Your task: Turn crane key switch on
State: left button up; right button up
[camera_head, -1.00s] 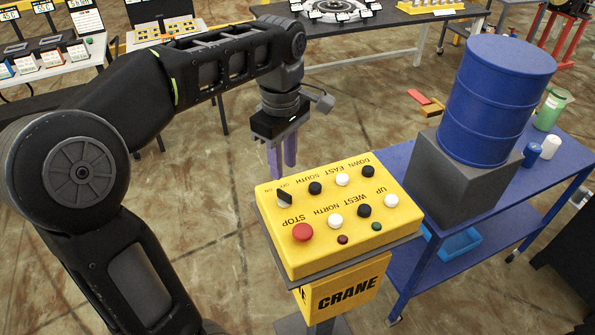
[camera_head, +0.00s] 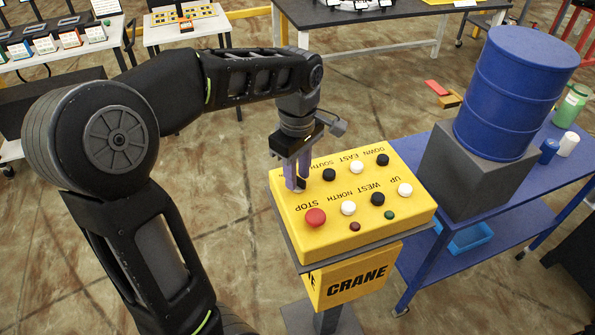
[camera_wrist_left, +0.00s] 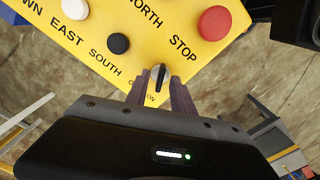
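The yellow crane control box (camera_head: 352,235) stands on a post in front of me, with its lettering upside down in the head view. The key switch (camera_wrist_left: 159,78) is a black lever on a round silver base at the box corner, with the word ON beside it. My left gripper (camera_head: 297,186) points down at that corner. In the left wrist view its purple fingers (camera_wrist_left: 159,92) stand apart, one on each side of the key switch. I cannot tell whether they touch it. In the head view the fingers hide the switch. My right gripper is not in view.
The red STOP button (camera_head: 316,217) sits close to the gripper, and several black and white buttons cover the panel. A blue table (camera_head: 408,170) with a blue barrel (camera_head: 512,95) on a grey block (camera_head: 468,172) stands close to the right.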

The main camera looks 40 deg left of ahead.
pick_arm(q)
jog(key=shift+f, duration=0.1)
grip_shut()
dwell(0.6)
